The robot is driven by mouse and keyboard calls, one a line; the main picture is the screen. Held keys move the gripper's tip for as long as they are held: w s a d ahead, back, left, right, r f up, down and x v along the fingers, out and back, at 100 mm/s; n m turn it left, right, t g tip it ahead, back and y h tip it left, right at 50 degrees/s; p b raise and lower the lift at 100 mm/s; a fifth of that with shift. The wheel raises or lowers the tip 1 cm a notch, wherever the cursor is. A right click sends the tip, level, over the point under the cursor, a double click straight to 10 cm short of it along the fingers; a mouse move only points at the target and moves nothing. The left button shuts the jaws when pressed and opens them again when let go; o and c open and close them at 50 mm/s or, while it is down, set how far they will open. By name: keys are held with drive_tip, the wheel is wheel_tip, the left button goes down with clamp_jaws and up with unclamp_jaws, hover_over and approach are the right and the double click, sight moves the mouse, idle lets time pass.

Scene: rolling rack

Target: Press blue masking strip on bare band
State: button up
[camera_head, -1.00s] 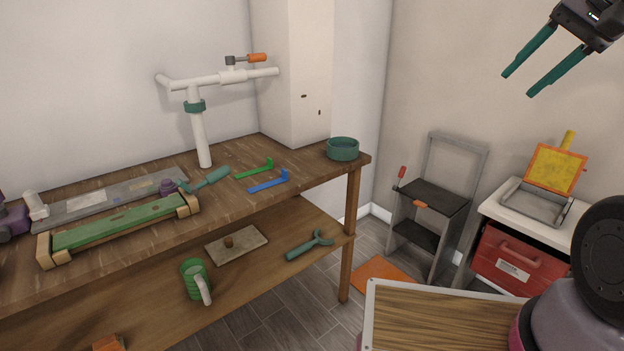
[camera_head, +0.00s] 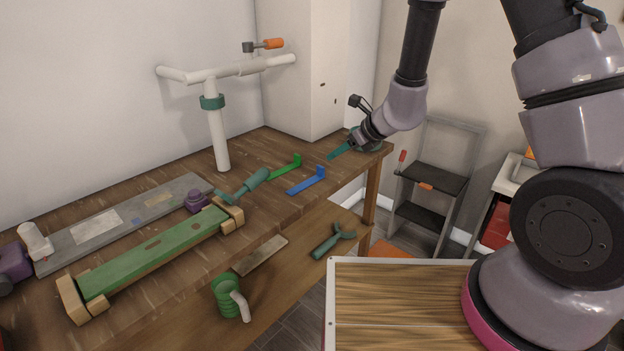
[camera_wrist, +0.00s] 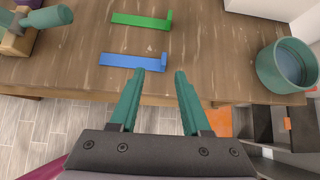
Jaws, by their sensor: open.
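The blue masking strip (camera_head: 307,181) lies flat on the bench top near its front edge, with a raised tab at its right end. In the wrist view the strip (camera_wrist: 133,62) is just ahead of my open fingers (camera_wrist: 155,85). My gripper (camera_head: 340,151) is open and empty, over the bench to the right of the strip. A green strip (camera_head: 286,167) of like shape lies behind the blue one. I cannot tell for sure which part is the bare band.
A white T-shaped stand (camera_head: 217,140) with a teal collar rises at the back of the bench. A teal-handled tool (camera_head: 245,185) lies left of the strips. A teal bowl (camera_wrist: 287,64) stands to the right.

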sight(322, 167)
drive_tip(key=x, duration=0.6)
drive_tip(key=shift+s+d+f, duration=0.15)
drive_tip(key=shift+d+f, duration=0.2)
drive_tip(key=shift+d, duration=0.05)
drive_tip(key=shift+w+x, duration=0.2)
drive_tip(key=shift+x, duration=2.6)
drive_tip(key=shift+d, duration=0.2)
clamp_jaws()
